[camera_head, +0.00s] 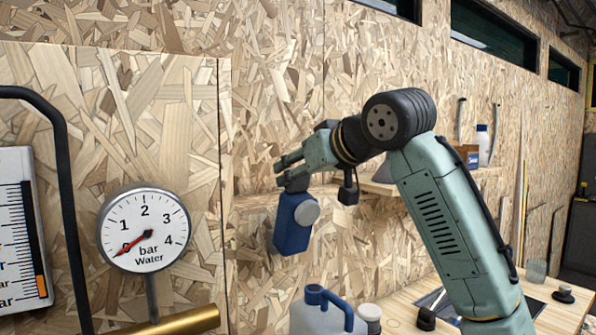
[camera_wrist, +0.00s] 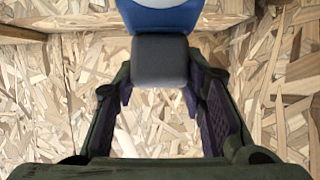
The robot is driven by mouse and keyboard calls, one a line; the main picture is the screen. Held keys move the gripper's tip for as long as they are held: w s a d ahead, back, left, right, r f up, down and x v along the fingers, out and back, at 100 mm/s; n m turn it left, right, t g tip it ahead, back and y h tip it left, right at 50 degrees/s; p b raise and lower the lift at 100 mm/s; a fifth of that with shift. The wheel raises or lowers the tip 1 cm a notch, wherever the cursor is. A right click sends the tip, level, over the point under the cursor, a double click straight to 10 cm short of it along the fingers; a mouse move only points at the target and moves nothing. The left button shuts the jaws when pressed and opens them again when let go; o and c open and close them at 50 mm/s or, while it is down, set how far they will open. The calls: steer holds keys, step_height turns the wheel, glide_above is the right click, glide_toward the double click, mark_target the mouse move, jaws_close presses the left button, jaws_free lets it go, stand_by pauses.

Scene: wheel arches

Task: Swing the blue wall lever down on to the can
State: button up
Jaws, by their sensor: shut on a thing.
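The blue wall lever (camera_head: 292,232) hangs by the wooden wall in the head view, with a round grey disc on its side and a dark grey end at the top. My gripper (camera_head: 286,172) is at that upper end, its fingers pointing left. In the wrist view, the lever's grey end (camera_wrist: 160,60) lies between my gripper's fingers (camera_wrist: 158,92), with the blue part (camera_wrist: 160,18) beyond it. My gripper is shut on the lever. A pale can with a blue handle (camera_head: 322,298) stands below, apart from the lever; its lower part is cut off by the picture edge.
A water gauge (camera_head: 145,230), a black pipe (camera_head: 66,180) and a brass tube (camera_head: 175,321) are at the left. A shelf (camera_head: 380,187) with a white bottle (camera_head: 483,146) is behind my arm. A worktop (camera_head: 405,305) lies at the lower right.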

jaws_close()
steer(key=shift+f, duration=0.1)
